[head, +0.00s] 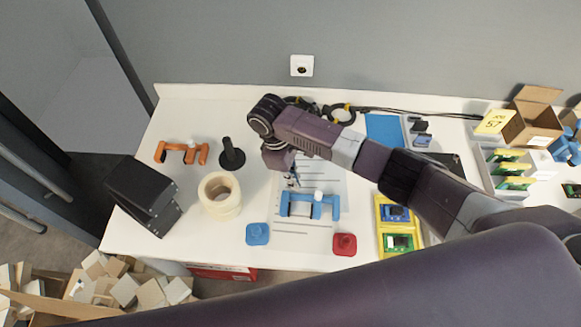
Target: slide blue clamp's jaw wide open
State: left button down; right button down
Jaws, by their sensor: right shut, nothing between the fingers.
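The blue clamp (312,207) lies on a lined white sheet (305,234) near the middle of the white table. It has a bar with two downward arms and a small white part on top. My right gripper (293,181) is shut and empty, pointing down just above the clamp's left end. Whether its fingertips touch the clamp, I cannot tell. The orange clamp (181,152) lies at the table's left side. My left gripper is not in view.
A cream roll (220,194), a black post (231,153) and a black device (143,194) stand left. A blue block (257,234) and a red block (344,244) sit in front of the clamp. A yellow tray (398,227) is right. My right arm spans the table's right half.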

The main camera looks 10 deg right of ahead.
aim_at(311, 197)
jog(key=s+d+p, duration=0.2)
jog(key=shift+d+f, duration=0.15)
jog(key=shift+d, duration=0.25)
jog(key=shift+s+d, duration=0.25)
jog(key=shift+d, duration=0.1)
jog(key=shift+f, duration=0.15)
jog(key=shift+w, duration=0.1)
jog(key=shift+s+d+r+p, duration=0.1)
jog(key=shift+s+d+p, duration=0.15)
jog(key=shift+d+p, duration=0.35)
jog(key=shift+s+d+r+p, duration=0.1)
jog(key=shift+s+d+p, duration=0.1)
jog(key=shift+d+p, duration=0.35)
jog(key=shift+d, duration=0.15)
jog(key=shift+f, duration=0.15)
